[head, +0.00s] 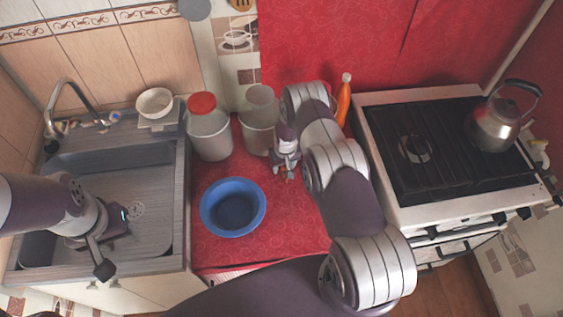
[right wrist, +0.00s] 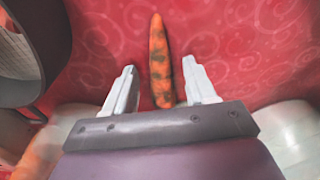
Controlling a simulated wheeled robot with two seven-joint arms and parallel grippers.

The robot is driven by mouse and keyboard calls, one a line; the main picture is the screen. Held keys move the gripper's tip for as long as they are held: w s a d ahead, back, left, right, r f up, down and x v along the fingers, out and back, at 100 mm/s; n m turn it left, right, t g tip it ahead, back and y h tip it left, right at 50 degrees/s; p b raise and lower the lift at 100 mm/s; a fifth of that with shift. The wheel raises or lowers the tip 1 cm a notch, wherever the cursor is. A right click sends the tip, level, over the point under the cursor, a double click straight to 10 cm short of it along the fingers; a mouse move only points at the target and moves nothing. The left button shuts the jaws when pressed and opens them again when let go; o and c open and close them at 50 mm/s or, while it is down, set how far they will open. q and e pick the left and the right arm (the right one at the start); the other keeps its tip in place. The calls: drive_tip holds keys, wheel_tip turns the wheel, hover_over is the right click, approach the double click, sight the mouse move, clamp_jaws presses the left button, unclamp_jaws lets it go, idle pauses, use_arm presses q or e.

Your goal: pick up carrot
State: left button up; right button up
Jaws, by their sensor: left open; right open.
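The carrot (right wrist: 159,62), orange with dark greenish patches, lies on the red oilcloth in the right wrist view. Its lower end is between the two fingers of my right gripper (right wrist: 162,88), which is open, with a gap on each side. In the head view my right gripper (head: 286,168) points down at the red counter behind the blue bowl; the carrot is mostly hidden there by my arm and gripper. My left gripper (head: 92,252) is open and empty over the front of the sink.
A blue bowl (head: 232,222) stands in front of my right gripper. A red-lidded jar (head: 209,135) and a clear container (head: 259,125) stand close behind. An orange bottle (head: 343,104) is by the wall. The stove (head: 385,165) with a kettle (head: 494,127) is right, the sink (head: 178,215) left.

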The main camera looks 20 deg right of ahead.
sight(283, 167)
clamp_jaws()
drive_tip(key=shift+r, duration=0.1)
wheel_tip(283, 167, up, 18)
drive_tip(key=b, duration=0.4)
drive_tip(key=s+a+f, duration=0.2)
drive_tip(key=s+a, duration=0.5)
drive_tip(key=s, duration=0.1)
drive_tip(key=shift+s+n+b, duration=0.15)
drive_tip(key=shift+n+b, duration=0.15)
drive_tip(key=shift+b, duration=0.1)
drive_tip(key=shift+d, duration=0.1)
